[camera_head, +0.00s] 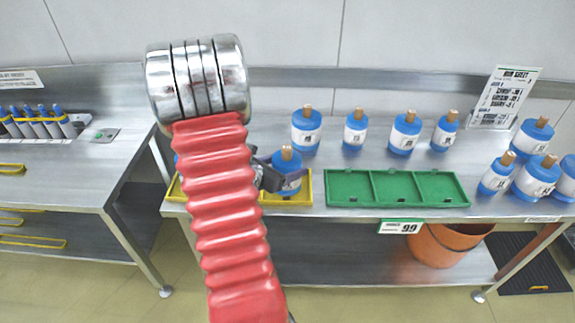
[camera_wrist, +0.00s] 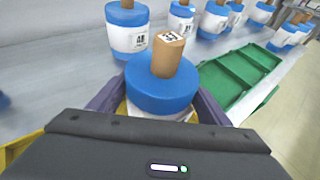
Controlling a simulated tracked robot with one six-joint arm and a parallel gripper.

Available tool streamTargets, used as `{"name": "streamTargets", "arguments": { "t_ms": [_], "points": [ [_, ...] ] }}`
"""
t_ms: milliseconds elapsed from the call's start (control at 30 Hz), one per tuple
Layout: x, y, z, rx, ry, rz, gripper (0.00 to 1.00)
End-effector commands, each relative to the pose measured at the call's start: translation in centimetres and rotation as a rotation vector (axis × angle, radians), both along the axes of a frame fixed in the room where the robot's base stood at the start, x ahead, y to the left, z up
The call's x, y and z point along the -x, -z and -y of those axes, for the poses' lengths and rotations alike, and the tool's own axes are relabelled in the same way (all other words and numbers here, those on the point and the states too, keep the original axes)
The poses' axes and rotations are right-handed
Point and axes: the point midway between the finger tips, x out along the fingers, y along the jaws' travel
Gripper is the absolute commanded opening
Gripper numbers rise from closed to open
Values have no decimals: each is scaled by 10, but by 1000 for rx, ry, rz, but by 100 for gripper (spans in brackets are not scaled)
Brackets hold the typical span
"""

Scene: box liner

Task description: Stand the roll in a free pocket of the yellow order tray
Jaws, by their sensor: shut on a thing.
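The roll (camera_wrist: 160,92) is blue and white with a tan core sticking up at its top. My gripper (camera_wrist: 155,106) is shut on it, with a dark finger on each side. In the head view the roll (camera_head: 288,168) stands roughly upright at the right part of the yellow order tray (camera_head: 303,190). Its lower end is hidden in the wrist view, so I cannot tell whether it touches the tray floor. The tray also shows in the wrist view (camera_wrist: 20,146). My red arm covers the tray's middle, and a bit of blue shows at its left part.
A green tray (camera_head: 398,188) with three empty pockets lies to the right of the yellow tray. Several similar rolls (camera_head: 403,133) stand behind, and more (camera_head: 538,176) stand at the right. A sign (camera_head: 506,97) leans at the back. An orange bin (camera_head: 450,243) is under the bench.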

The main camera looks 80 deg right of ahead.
Motion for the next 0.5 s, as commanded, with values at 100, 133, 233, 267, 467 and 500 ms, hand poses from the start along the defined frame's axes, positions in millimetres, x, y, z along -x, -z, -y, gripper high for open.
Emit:
{"name": "streamTargets", "arguments": {
  "t_ms": [100,133,233,267,467,500],
  "points": [
    [0,-1,1,5,0,0,22],
    [-1,-1,1,5,0,0,22],
    [-1,-1,1,4,-1,-1,22],
    [-1,-1,1,3,-1,0,22],
    [0,2,0,0,-1,0,78],
    [0,2,0,0,-1,0,81]
  ]
}}
